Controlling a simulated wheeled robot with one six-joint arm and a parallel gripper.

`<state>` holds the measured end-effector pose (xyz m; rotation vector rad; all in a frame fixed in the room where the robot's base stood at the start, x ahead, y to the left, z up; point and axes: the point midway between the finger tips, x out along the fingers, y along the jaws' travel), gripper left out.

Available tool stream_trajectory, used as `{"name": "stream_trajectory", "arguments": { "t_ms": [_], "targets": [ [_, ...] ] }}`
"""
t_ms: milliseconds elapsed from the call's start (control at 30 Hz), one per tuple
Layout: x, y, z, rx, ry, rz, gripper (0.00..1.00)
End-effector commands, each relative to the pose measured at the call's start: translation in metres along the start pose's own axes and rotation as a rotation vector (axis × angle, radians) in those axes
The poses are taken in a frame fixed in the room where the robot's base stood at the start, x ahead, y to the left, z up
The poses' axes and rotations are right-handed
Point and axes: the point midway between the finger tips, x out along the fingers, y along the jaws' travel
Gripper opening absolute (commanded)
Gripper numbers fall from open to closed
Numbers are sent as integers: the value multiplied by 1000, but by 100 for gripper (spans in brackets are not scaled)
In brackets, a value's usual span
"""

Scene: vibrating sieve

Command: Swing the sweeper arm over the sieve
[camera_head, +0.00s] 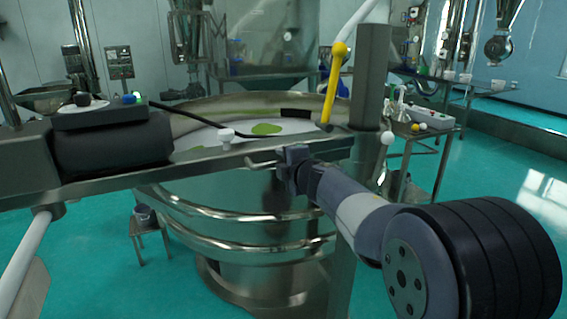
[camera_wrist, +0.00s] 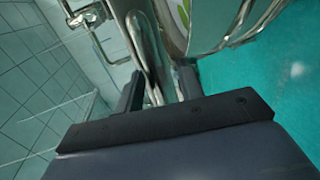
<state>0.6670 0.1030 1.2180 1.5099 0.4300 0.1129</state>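The round steel sieve (camera_head: 235,205) stands in the middle of the head view, with green patches on the pale surface inside its rim. A long metal beam (camera_head: 190,168), which looks like the sweeper arm, crosses in front of the sieve's near rim from the left towards an upright post (camera_head: 370,80). My gripper (camera_head: 291,160) is at the beam's near side, close to its right end. In the wrist view a shiny metal bar (camera_wrist: 148,50) lies between the two dark fingers of my gripper (camera_wrist: 160,88). Whether both fingers touch it is unclear.
A yellow rod with a ball top (camera_head: 333,85) stands by the post. A dark box with knobs (camera_head: 100,116) sits on the beam's left part. A small stool (camera_head: 148,230) stands left of the sieve. A side table (camera_head: 425,135) is at right. Green floor (camera_head: 495,165) lies open beyond.

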Motion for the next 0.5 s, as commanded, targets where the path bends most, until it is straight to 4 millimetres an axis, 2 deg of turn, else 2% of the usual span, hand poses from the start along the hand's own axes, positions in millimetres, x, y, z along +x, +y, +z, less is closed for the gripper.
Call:
{"name": "stream_trajectory", "arguments": {
  "t_ms": [200, 500],
  "targets": [
    [0, 0, 0, 0, 0, 0, 34],
    [0, 0, 0, 0, 0, 0, 10]
  ]
}}
